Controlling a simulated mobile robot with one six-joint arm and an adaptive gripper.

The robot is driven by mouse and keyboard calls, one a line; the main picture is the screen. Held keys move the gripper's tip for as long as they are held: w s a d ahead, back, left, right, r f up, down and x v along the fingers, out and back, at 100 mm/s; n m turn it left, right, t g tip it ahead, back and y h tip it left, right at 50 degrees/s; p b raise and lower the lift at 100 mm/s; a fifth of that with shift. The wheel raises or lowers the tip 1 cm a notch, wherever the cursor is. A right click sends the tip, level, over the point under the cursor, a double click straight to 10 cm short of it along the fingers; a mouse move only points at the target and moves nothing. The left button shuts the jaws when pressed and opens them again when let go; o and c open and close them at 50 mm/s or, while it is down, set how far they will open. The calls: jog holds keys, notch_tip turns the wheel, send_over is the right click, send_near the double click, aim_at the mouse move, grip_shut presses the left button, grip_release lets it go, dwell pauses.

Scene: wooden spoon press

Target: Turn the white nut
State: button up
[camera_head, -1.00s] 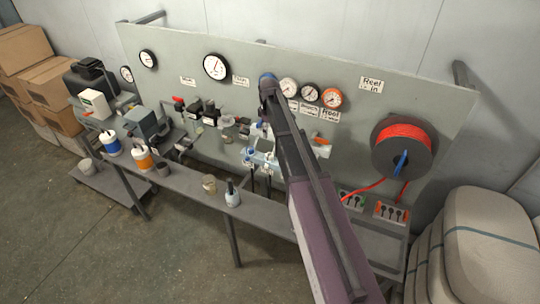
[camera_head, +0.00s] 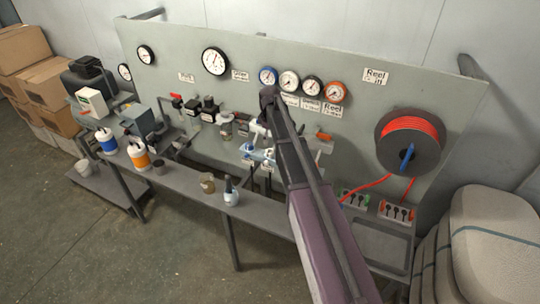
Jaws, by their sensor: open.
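I cannot single out the white nut at this size. Small white and pale blue fittings (camera_head: 262,154) sit low on the grey panel, left of my dark arm, and the arm covers part of that area. My arm rises from the bottom right and its dark far end stands in front of the panel, just below the blue gauge. My gripper cannot be made out; it seems hidden behind the arm, so its distance from the fittings does not show.
A grey bench (camera_head: 185,185) runs below the panel (camera_head: 440,100). On it stand a blue-banded bottle (camera_head: 107,143), an orange-banded bottle (camera_head: 139,157), a brown jar (camera_head: 208,184) and a dark-topped bottle (camera_head: 231,192). A red hose reel (camera_head: 412,127) hangs right. Open floor lies in front.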

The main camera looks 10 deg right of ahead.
aim_at(270, 151)
jog(key=shift+f+b, duration=3.45)
jog(key=shift+f, duration=0.3)
jog(key=shift+c, duration=0.2)
jog(key=c, duration=1.1)
